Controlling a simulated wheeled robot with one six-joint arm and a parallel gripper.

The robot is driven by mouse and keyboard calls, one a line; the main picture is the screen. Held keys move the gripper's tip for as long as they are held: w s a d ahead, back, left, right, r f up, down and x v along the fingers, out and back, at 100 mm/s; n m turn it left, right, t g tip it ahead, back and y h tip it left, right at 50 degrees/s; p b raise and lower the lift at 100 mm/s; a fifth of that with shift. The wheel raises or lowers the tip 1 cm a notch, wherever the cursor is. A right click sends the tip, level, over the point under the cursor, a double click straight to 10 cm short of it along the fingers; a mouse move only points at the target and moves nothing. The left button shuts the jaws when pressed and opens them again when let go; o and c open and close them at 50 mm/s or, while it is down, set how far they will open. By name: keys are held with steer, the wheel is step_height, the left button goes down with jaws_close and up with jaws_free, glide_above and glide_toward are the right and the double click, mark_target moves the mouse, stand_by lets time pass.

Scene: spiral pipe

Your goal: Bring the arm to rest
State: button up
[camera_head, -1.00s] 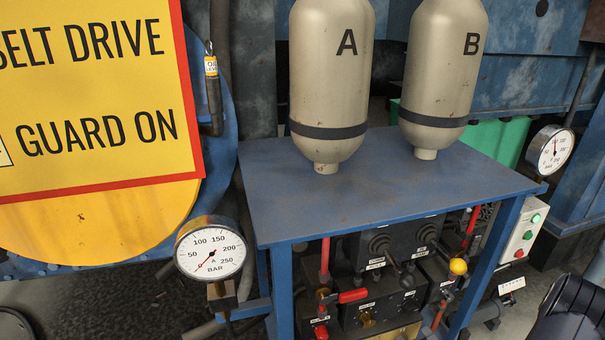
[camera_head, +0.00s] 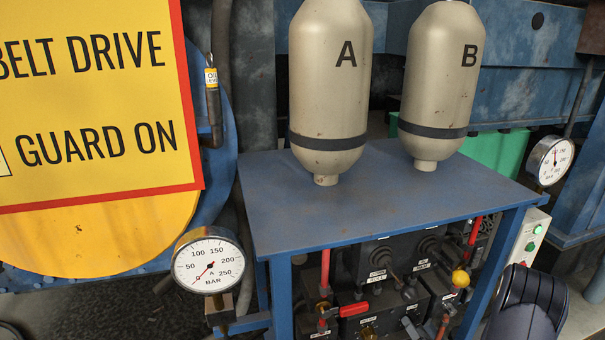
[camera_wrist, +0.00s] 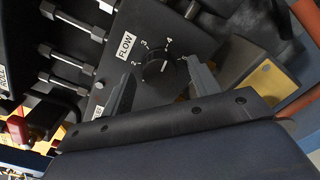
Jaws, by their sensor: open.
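My gripper (camera_wrist: 160,90) shows in the wrist view with its two dark fingers apart and nothing between them. A black panel with a FLOW knob (camera_wrist: 157,69) and a number scale lies beyond the fingertips. I cannot tell whether a finger touches the panel. In the head view a dark rounded part of my arm (camera_head: 527,303) shows at the lower right, in front of the blue stand's right side. My gripper itself is not visible in the head view.
A blue stand (camera_head: 300,215) carries cylinders A (camera_head: 330,100) and B (camera_head: 437,95). Valves, including a red handle (camera_head: 353,308) and a yellow knob (camera_head: 460,278), sit beneath. Gauge A (camera_head: 208,262) stands left; another gauge (camera_head: 550,160) and a button box (camera_head: 530,238) stand right.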

steer(key=s+d+n+p, duration=0.1)
steer(key=s+d+n, duration=0.1)
steer(key=s+n, duration=0.4)
steer(key=n, duration=0.2)
steer(key=shift+s+n, duration=0.3)
stand_by(0.5)
steer(key=shift+a+f, duration=0.1)
steer(key=shift+a, duration=0.05)
